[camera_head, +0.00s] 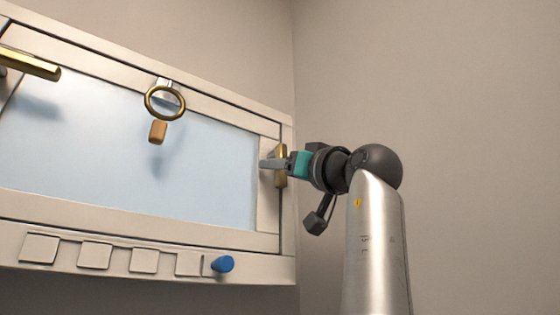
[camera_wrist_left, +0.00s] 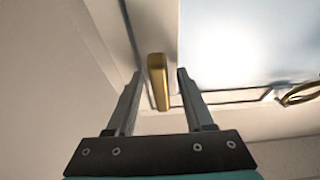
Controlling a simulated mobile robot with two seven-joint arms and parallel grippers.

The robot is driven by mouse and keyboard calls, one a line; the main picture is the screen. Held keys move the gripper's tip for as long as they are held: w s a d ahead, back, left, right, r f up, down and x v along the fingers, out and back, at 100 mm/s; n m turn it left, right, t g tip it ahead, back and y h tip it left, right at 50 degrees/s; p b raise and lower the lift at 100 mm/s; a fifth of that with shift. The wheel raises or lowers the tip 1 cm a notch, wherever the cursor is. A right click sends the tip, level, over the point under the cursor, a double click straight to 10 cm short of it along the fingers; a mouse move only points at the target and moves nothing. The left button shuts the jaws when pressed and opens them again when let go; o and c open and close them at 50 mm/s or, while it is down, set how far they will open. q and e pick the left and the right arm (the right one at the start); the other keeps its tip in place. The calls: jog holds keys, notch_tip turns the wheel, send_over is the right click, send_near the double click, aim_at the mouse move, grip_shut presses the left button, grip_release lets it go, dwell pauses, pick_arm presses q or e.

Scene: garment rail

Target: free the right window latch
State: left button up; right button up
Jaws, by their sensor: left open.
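The window (camera_head: 130,150) has a cream frame and a pale blue pane. A brass latch (camera_head: 281,170) stands upright on the frame's right side. My left gripper (camera_head: 267,164) is at this latch, its finger crossing in front of it. In the left wrist view, the brass latch (camera_wrist_left: 158,82) lies between the two fingers of my left gripper (camera_wrist_left: 160,74). The fingers are open, with a gap showing on each side of the latch. My right gripper is not in view.
A brass bar handle (camera_head: 30,64) is at the upper left. A brass ring (camera_head: 165,102) with a wooden tag (camera_head: 158,132) hangs at the top of the frame. Square plates and a blue knob (camera_head: 222,264) line the bottom ledge. Bare wall (camera_head: 470,110) is at right.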

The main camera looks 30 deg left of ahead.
pick_arm(q)
jog(key=shift+a+r, duration=0.1)
jog(key=shift+a, duration=0.05)
grip_shut()
dwell(0.4)
dwell(1.0)
